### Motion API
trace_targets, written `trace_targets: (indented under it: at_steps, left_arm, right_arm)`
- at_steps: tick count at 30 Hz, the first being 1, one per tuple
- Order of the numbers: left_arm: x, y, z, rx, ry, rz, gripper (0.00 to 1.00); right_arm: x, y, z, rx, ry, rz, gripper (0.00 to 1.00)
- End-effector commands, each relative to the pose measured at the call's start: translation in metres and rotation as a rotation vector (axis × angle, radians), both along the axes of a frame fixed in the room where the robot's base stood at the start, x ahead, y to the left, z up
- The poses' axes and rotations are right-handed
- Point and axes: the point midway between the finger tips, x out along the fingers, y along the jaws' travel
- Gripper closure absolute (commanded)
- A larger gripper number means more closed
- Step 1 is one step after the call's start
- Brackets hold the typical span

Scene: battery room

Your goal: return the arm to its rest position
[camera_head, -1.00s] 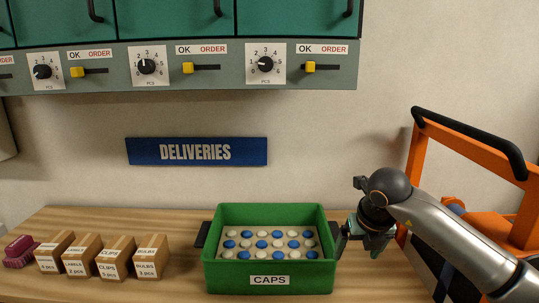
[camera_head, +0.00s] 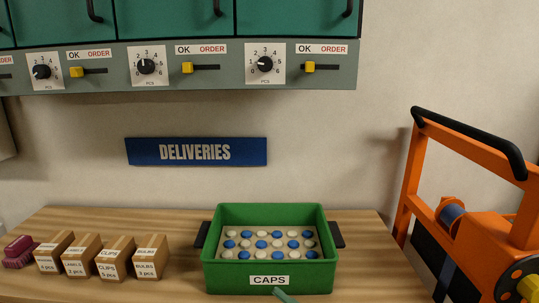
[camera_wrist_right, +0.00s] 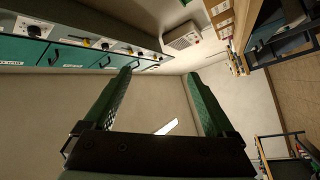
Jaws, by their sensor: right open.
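My right gripper (camera_wrist_right: 159,73) is open in the right wrist view, its two green fingers apart with nothing between them. In the head view only a small green tip of it (camera_head: 284,295) shows at the bottom edge, in front of the crate; the rest of that arm is out of frame. The green CAPS crate (camera_head: 327,262) stands on the bench with white and blue caps in it, apart from any grip on its black side handles. My left gripper is not in view.
The wooden bench (camera_head: 365,250) is clear right of the crate. Several small cartons (camera_head: 115,258) and a dark red brush-like thing (camera_head: 18,252) are at left. An orange machine frame (camera_head: 470,140) stands at right. Teal cabinets (camera_head: 175,15) with an ORDER panel (camera_head: 110,75) hang above.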

Motion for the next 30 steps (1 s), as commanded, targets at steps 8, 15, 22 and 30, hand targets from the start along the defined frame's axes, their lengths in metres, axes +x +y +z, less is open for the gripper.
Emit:
trace_targets:
  at_steps: [8, 15, 22, 30]
  left_arm:
    - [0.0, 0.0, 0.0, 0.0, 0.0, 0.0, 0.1]
    - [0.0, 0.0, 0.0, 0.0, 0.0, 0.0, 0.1]
    - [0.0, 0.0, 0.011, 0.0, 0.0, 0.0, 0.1]
    - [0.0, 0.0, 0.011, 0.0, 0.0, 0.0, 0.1]
  right_arm:
    - [-0.034, -0.105, -0.148, 0.265, 0.697, -0.497, 0.1]
    - [-0.137, -0.154, -0.26, 0.319, 1.216, -0.748, 0.1]
    - [-0.179, -0.161, -0.276, 0.328, 1.381, -0.801, 0.1]
    - [-0.178, -0.161, -0.276, 0.326, 1.38, -0.801, 0.1]
